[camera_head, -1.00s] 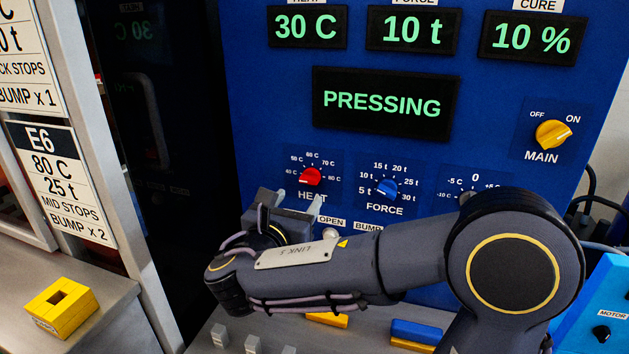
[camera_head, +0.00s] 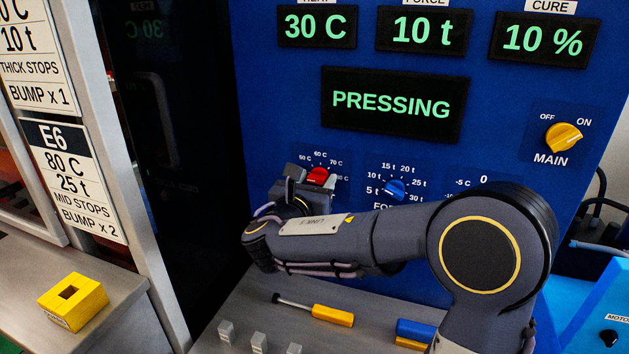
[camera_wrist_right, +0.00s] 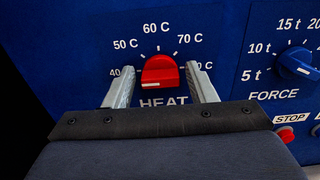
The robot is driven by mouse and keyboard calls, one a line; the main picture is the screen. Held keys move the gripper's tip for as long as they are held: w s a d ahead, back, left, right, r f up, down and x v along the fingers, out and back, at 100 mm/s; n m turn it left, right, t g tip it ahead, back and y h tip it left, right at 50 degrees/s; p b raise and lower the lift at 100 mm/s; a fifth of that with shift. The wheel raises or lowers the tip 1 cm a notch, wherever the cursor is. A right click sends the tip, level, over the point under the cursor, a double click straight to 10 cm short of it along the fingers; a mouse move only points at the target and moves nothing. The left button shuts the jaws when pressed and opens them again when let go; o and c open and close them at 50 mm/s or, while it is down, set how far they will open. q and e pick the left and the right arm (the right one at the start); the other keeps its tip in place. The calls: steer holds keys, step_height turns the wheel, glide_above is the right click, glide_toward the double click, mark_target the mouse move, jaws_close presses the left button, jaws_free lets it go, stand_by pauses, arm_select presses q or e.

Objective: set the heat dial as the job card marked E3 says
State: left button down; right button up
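The red heat dial (camera_head: 317,176) is on the blue panel, and it also shows in the right wrist view (camera_wrist_right: 160,71). Its white line is low on the knob, left of centre. My right gripper (camera_wrist_right: 160,66) is open, with one finger on each side of the dial and small gaps visible. In the head view my right gripper (camera_head: 311,178) partly covers the dial's scale. The heat display (camera_head: 317,26) reads 30 C. The card E6 (camera_head: 72,178) reads 80 C. A card above it (camera_head: 38,68) has its heading cut off. No E3 heading is visible. My left gripper is out of view.
The blue force dial (camera_head: 394,189) is right of the heat dial. A red button (camera_wrist_right: 286,134) by the STOP label is lower right. The status display (camera_head: 393,104) reads PRESSING. A yellow-handled tool (camera_head: 333,316) and a yellow block (camera_head: 72,301) lie on grey surfaces below.

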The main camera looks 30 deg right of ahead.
steer(key=c, duration=0.8)
steer(key=shift+o, duration=0.2)
steer(key=shift+f+m+b, duration=0.2)
steer(key=shift+m+b, duration=0.2)
steer(key=shift+b, duration=0.3)
steer(key=shift+s+d+f+m+b, duration=0.1)
steer(key=shift+m+b, duration=4.15)
steer(key=shift+b, duration=0.4)
steer(key=shift+s+d+f+m+b, duration=0.1)
steer(key=shift+m+b, duration=4.15)
steer(key=shift+b, duration=0.4)
steer(key=o, duration=1)
steer(key=shift+r, duration=0.1)
